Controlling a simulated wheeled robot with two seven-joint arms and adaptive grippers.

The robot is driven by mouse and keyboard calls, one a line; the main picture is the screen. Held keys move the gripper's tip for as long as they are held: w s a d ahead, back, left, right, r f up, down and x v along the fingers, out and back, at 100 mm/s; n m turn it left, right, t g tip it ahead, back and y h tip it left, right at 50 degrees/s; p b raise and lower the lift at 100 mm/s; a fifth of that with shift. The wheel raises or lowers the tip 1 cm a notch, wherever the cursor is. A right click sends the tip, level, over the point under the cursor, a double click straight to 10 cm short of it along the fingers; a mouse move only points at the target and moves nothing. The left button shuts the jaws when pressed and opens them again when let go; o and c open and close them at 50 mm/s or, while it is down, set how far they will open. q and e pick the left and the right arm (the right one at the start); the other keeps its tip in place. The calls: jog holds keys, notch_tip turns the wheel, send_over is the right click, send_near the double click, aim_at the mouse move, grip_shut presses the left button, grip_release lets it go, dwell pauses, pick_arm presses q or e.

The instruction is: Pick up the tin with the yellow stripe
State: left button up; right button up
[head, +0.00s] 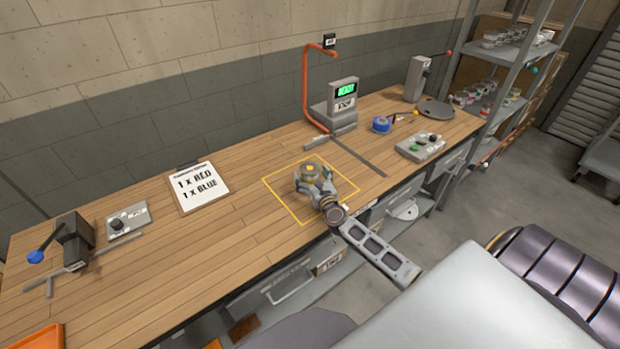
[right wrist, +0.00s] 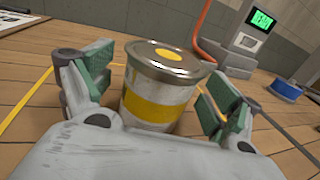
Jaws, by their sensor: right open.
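The tin with the yellow stripe (right wrist: 158,102) stands upright on the wooden bench, a metal can with a yellow band and a yellow dot on its lid. In the head view the tin (head: 311,168) is inside the yellow square outline, partly hidden by my gripper. My right gripper (head: 315,181) is open around the tin, one finger on each side. In the right wrist view the right gripper (right wrist: 160,95) shows its green pads, with a gap visible at the right side; whether the left pad touches cannot be told. My left gripper is not in view.
A scale with a green display (head: 343,103) and an orange pipe (head: 306,90) stand behind the tin. A blue roll (head: 381,124) and a button box (head: 425,146) lie to the right. An order sheet (head: 199,187) lies left. The bench between sheet and front edge is clear.

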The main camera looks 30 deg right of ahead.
jog(key=shift+w+d, duration=0.1)
jog(key=shift+w, duration=0.3)
jog(key=c, duration=1.3)
jog(key=shift+r, duration=0.35)
jog(key=shift+r+p, duration=2.95)
jog(key=shift+r, duration=1.5)
jog(key=shift+r, duration=0.2)
